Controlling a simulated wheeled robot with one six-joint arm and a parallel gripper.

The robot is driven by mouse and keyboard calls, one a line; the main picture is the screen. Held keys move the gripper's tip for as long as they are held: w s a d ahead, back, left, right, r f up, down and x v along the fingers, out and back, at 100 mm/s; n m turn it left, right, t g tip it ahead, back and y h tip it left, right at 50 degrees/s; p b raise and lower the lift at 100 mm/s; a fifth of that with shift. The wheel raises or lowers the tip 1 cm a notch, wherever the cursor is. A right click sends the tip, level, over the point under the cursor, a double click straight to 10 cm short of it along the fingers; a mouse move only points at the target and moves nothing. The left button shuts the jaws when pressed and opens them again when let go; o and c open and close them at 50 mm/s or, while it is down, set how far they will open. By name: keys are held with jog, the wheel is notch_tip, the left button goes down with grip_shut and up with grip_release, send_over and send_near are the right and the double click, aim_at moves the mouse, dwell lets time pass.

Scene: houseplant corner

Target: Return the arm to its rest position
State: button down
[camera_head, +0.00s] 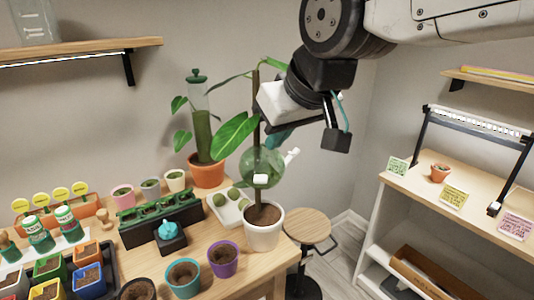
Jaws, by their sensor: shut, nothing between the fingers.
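My arm reaches in from the top right. My gripper (277,136) hangs at its end, above and close to the white-potted plant at the table's right end. Its white body (285,101) overlaps the plant's stake in the picture; I cannot tell whether they touch. The fingers are shut with nothing seen between them, and are partly hard to make out against the plant. A dark block (336,139) on my wrist hangs to the right of the gripper.
The white pot (264,232) holds a stake and a translucent green globe (262,167). A terracotta-potted plant (207,172) stands behind left. Small pots crowd the table (240,278). A round stool (306,226) and a shelf unit (375,240) stand right. A wall shelf (80,50) hangs upper left.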

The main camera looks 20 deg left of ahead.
jog(key=d+v, duration=0.1)
jog(key=v, duration=0.4)
jog(key=s+d+f+m+g+h, duration=0.1)
jog(key=s+d+f+m+h, duration=0.1)
jog(key=d, duration=1)
jog(key=s+d+f+m+g+h, duration=0.1)
jog(key=s+d+f+m, duration=0.4)
jog(key=d+f, duration=0.3)
jog(key=s+d+f+m+g+h, duration=0.1)
jog(key=s+d+f, duration=0.4)
jog(key=d, duration=1.1)
jog(key=f+m+h, duration=0.1)
jog(key=m, duration=0.1)
jog(key=shift+d+m+h, duration=0.3)
jog(key=shift+m, duration=0.1)
